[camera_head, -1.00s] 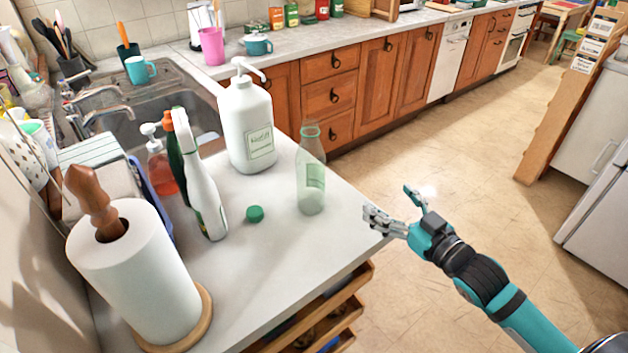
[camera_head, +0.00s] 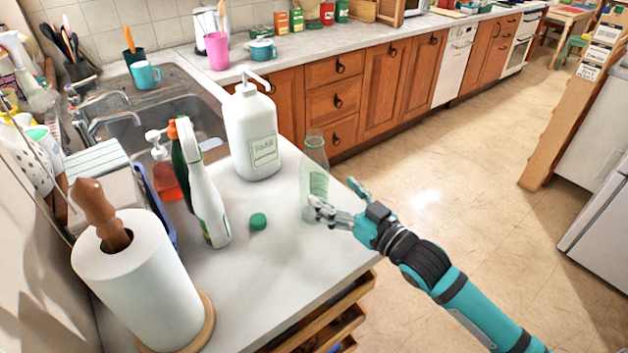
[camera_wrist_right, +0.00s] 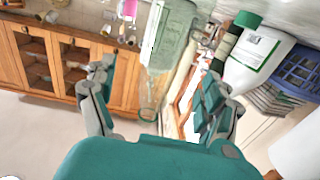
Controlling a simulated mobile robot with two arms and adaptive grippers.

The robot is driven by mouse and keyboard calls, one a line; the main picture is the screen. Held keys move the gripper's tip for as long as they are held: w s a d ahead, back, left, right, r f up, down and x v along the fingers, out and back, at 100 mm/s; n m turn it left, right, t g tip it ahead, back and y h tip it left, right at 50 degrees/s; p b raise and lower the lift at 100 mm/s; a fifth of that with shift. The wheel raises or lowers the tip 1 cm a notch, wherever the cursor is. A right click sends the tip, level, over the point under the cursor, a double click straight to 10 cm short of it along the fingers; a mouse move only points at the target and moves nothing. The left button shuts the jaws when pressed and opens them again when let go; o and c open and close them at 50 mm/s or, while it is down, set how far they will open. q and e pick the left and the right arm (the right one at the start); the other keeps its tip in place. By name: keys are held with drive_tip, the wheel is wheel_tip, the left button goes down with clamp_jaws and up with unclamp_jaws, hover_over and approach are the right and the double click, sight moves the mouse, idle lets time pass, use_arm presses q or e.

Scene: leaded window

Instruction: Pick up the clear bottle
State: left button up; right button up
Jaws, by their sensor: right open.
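The clear bottle (camera_head: 315,160) stands upright near the counter's right edge, with a green label on its body. My right gripper (camera_head: 335,199) is open beside the bottle's lower right side, and its near finger covers part of the bottle's lower front. In the right wrist view the bottle (camera_wrist_right: 172,45) appears between the two spread fingers of the gripper (camera_wrist_right: 157,82). I cannot tell whether a finger touches it. My left gripper is not in view.
A white pump bottle (camera_head: 252,130) stands behind and left of the clear bottle. A green cap (camera_head: 258,221), a white spray bottle (camera_head: 206,200) and a paper towel roll (camera_head: 140,290) are further left on the counter (camera_head: 285,265). Open drawers (camera_head: 325,325) stick out below its front edge.

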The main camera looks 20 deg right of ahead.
sight(323, 190)
drive_tip(key=shift+w+a, duration=0.25)
drive_tip(key=shift+w, duration=0.25)
drive_tip(key=x, duration=0.2)
drive_tip(key=p+x, duration=0.1)
drive_tip(key=x, duration=0.1)
drive_tip(key=shift+a, duration=0.5)
drive_tip(key=shift+w+a+f, duration=0.1)
drive_tip(key=shift+w, duration=0.25)
drive_tip(key=shift+s, duration=0.1)
drive_tip(key=shift+c, duration=0.2)
drive_tip(key=shift+c, duration=1.1)
drive_tip(key=c, duration=1)
